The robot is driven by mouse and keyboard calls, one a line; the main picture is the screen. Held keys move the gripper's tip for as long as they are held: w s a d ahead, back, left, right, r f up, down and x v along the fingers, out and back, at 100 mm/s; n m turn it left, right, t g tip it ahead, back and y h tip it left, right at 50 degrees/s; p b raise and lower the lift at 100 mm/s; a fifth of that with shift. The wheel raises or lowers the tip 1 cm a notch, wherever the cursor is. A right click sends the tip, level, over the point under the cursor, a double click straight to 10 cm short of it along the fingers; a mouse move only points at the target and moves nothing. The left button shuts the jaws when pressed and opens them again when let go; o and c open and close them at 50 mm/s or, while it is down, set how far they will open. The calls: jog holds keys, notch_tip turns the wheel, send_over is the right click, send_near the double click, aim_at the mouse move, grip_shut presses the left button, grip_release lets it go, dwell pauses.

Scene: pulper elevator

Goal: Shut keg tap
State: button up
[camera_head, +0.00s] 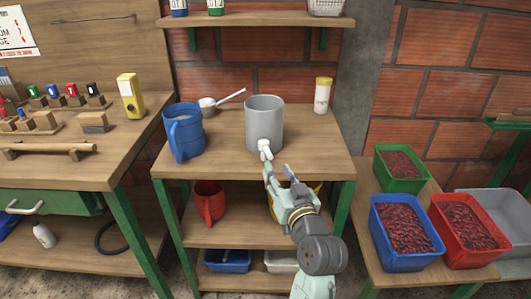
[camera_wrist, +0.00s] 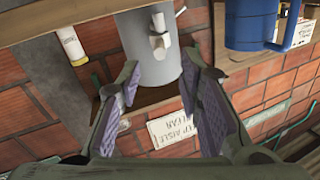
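The keg (camera_head: 264,112) is a grey cylinder standing upright on the middle wooden bench. Its pale tap (camera_head: 265,149) is low on the front, near the bench's front edge. In the wrist view, which looks upside down, the keg (camera_wrist: 148,62) and tap (camera_wrist: 159,36) are beyond the fingertips. The tap's handle position is hard to tell. My gripper (camera_head: 278,172) is just below and slightly right of the tap, in front of the bench edge. The wrist view shows my gripper (camera_wrist: 162,78) open and empty, fingers wide apart, with no clear contact with the tap.
A blue jug (camera_head: 184,134) and white ladle (camera_head: 222,101) stand left of the keg; a yellow-capped container (camera_head: 322,96) stands right. A shelf (camera_head: 260,20) hangs above. A red jug (camera_head: 209,203) stands below. Bean-filled crates (camera_head: 407,250) sit on the right table.

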aim_at(272, 159)
jog(key=p+x, duration=0.2)
jog(key=x, duration=0.6)
jog(key=shift+w, duration=0.1)
grip_shut()
dwell(0.6)
